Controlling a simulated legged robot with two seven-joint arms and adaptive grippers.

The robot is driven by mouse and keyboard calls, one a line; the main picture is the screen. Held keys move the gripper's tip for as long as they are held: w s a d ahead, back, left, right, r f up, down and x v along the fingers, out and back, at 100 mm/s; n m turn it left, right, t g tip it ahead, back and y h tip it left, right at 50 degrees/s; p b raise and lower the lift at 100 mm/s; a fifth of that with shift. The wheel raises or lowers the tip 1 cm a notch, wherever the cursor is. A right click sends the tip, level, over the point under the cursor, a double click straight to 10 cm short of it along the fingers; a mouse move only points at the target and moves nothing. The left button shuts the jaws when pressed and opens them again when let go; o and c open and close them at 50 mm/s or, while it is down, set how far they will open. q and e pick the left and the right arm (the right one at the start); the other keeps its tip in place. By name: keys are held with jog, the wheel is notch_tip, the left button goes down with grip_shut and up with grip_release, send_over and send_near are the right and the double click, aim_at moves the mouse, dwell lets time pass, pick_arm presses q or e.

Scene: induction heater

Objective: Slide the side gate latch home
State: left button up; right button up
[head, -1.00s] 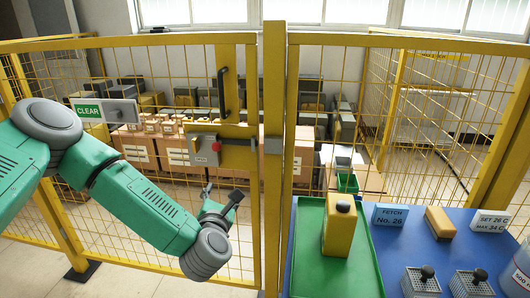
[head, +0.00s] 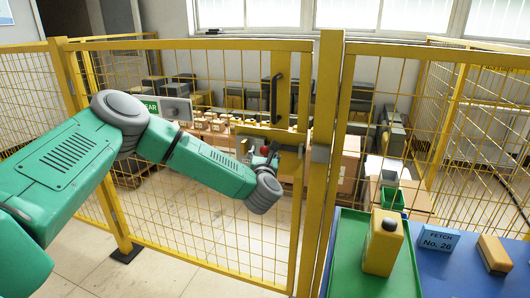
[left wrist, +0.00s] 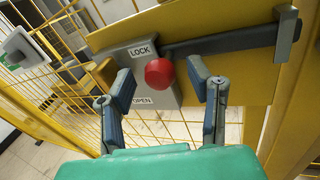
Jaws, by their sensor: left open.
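The side gate latch (left wrist: 205,90) is a yellow plate on the gate, with a dark sliding bar (left wrist: 225,42) and a red knob (left wrist: 159,72). Behind the knob is a grey plate (left wrist: 135,60) marked LOCK above and OPEN below. My right gripper is not in view.
The yellow mesh gate has a dark vertical handle (head: 274,98) above the latch and a thick post (head: 325,150) to its right. Boxes stand behind the mesh.

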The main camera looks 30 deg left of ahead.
aim_at(284, 149)
pick_arm(q)
jog(key=shift+w+a, duration=0.3)
jog(key=shift+w, duration=0.2)
grip_shut()
jog(key=d+b, duration=0.2)
jog(key=d, duration=0.1)
jog(key=w+d+b, duration=0.1)
jog(key=d+b, duration=0.1)
jog(key=d, duration=0.1)
jog(key=shift+w+f, duration=0.15)
jog(key=shift+w, duration=0.05)
jog(key=shift+d, duration=0.2)
jog(key=shift+a, duration=0.1)
